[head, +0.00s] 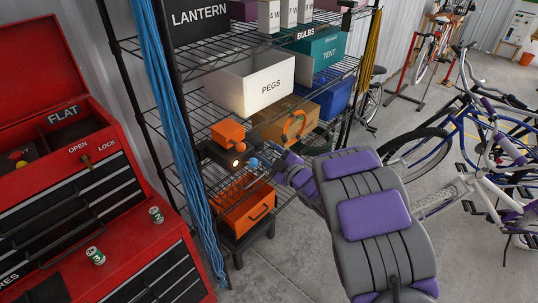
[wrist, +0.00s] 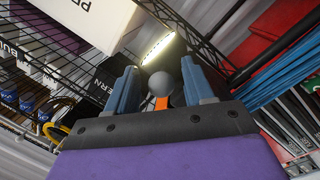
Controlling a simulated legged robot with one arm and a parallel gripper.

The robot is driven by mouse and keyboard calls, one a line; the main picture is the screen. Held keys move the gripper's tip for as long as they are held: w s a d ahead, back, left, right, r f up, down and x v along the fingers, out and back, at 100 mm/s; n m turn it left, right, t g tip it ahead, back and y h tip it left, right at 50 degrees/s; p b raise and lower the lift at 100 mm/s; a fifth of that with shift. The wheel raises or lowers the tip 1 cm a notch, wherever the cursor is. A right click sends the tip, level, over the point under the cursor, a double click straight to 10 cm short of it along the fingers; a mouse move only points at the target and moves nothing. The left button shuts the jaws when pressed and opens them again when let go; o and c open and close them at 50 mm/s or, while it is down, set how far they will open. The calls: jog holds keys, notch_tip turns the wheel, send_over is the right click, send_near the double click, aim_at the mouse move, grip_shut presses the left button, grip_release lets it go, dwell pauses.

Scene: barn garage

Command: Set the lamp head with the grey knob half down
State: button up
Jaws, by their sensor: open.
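In the wrist view, a round grey knob (wrist: 162,83) on a short orange stem (wrist: 162,103) sits between the two blue fingers of my gripper (wrist: 162,88). The fingers are spread, with a gap on each side of the knob. A lit lamp strip (wrist: 158,47) glows just beyond it. In the head view, an orange lamp part (head: 228,132) stands above a dark body with a small lit spot (head: 240,147) on the shelf. My gripper (head: 258,165) reaches in from the right, close to this lamp. The knob is hard to make out there, and the lamp's tilt is unclear.
A white PEGS bin (head: 252,84) is on the shelf above. An orange crate (head: 246,206) sits below my gripper, and a cardboard box (head: 287,122) is behind it. Blue cords (head: 165,110) hang at the left post. Bicycles (head: 470,140) stand to the right.

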jog(key=shift+w+a, duration=0.1)
jog(key=shift+a, duration=0.15)
jog(key=shift+c, duration=0.7)
grip_shut()
jog(key=shift+p, duration=0.45)
jog(key=m+p, duration=0.2)
jog(key=p, duration=0.1)
jog(key=shift+a+f, duration=0.1)
jog(key=shift+f+m+p, duration=0.4)
jog(key=shift+m+p, duration=0.5)
jog(key=shift+p, duration=0.2)
